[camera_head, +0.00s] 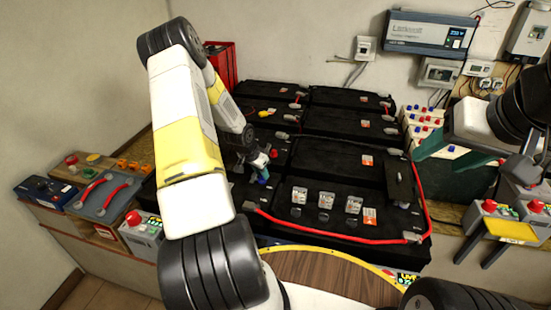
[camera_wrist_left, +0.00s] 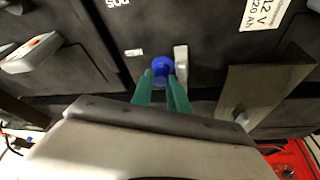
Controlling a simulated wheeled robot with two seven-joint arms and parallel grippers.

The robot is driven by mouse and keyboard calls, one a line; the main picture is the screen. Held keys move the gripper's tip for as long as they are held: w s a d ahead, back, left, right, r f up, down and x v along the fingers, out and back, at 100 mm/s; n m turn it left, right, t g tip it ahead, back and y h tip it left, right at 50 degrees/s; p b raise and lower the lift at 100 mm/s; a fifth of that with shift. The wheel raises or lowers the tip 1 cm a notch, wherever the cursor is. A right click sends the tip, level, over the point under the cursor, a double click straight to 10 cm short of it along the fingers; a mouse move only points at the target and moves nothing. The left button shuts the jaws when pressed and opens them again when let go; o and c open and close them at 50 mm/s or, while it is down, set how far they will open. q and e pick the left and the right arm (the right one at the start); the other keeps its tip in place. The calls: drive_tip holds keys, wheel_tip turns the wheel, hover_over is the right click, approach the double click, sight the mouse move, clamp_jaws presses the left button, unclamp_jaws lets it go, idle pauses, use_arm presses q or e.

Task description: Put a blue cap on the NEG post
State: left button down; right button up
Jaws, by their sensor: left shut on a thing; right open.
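My left gripper (camera_head: 262,172) reaches down over the black batteries in the middle of the head view. In the left wrist view its green fingers (camera_wrist_left: 160,88) are shut on a blue cap (camera_wrist_left: 162,66). The cap is beside a grey metal tab (camera_wrist_left: 181,62) and close to a small white label (camera_wrist_left: 133,52) on the battery top. The NEG post is not visible apart from the cap, so I cannot tell whether the cap sits on it. My right gripper (camera_head: 440,150) is open at the right, in front of the cap rack.
A pale stepped rack (camera_head: 411,112) holds several red and blue caps. A red cable (camera_head: 335,238) runs along the front batteries (camera_head: 330,195). Grey boxes with red buttons stand at left (camera_head: 140,235) and right (camera_head: 490,215). A metal plate (camera_wrist_left: 262,95) stands near the left gripper.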

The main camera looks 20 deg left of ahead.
use_arm(q)
drive_tip(key=shift+s+a+f, duration=0.55)
drive_tip(key=shift+f, duration=0.15)
idle(0.4)
drive_tip(key=c, duration=1.2)
unclamp_jaws()
drive_tip(key=c, duration=0.4)
drive_tip(key=shift+o, duration=1.5)
drive_tip(key=shift+w+r, duration=0.3)
drive_tip(key=shift+r, duration=0.5)
drive_tip(key=shift+w+a+r, duration=0.1)
drive_tip(key=shift+a+r, duration=0.05)
drive_tip(key=shift+r, duration=0.65)
drive_tip(key=shift+w+a+r, duration=0.1)
drive_tip(key=shift+a+r, duration=0.05)
drive_tip(key=shift+r, duration=0.6)
drive_tip(key=shift+s+r, duration=0.15)
drive_tip(key=shift+r, duration=0.1)
drive_tip(key=shift+d+r, duration=0.25)
drive_tip(key=shift+r, duration=0.6)
drive_tip(key=shift+d+r, duration=0.2)
drive_tip(key=shift+r, duration=0.6)
